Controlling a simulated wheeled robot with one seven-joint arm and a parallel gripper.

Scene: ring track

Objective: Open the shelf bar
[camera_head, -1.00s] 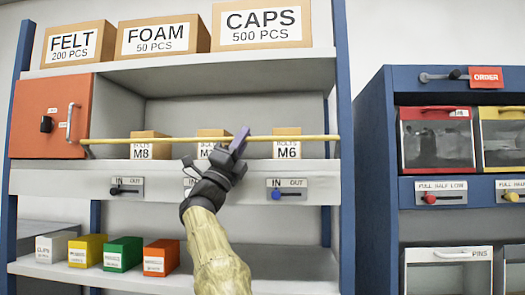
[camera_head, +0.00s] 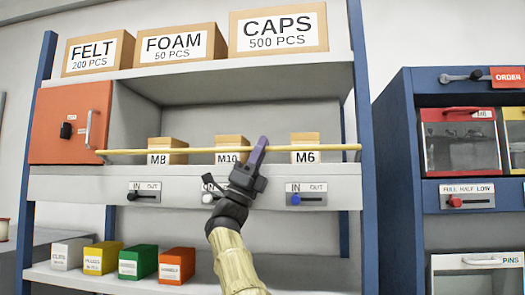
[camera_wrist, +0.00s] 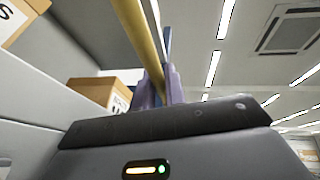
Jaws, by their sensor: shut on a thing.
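The shelf bar (camera_head: 190,151) is a thin yellow rod. It runs across the front of the middle shelf opening, from beside the orange cabinet to the blue post on the right. My gripper (camera_head: 259,150) is at the bar, right of its middle. In the wrist view the bar (camera_wrist: 142,40) passes between the fingers of my gripper (camera_wrist: 160,85), which are shut on it. The M8 box (camera_head: 168,150), M10 box (camera_head: 229,150) and M6 box (camera_head: 305,148) stand behind the bar.
An orange cabinet (camera_head: 72,122) with a handle is at the left. The shelf edge below has IN/OUT sliders (camera_head: 306,194). Large boxes (camera_head: 279,28) stand on top, small coloured boxes (camera_head: 144,262) below. A blue drawer unit (camera_head: 398,150) stands at the right.

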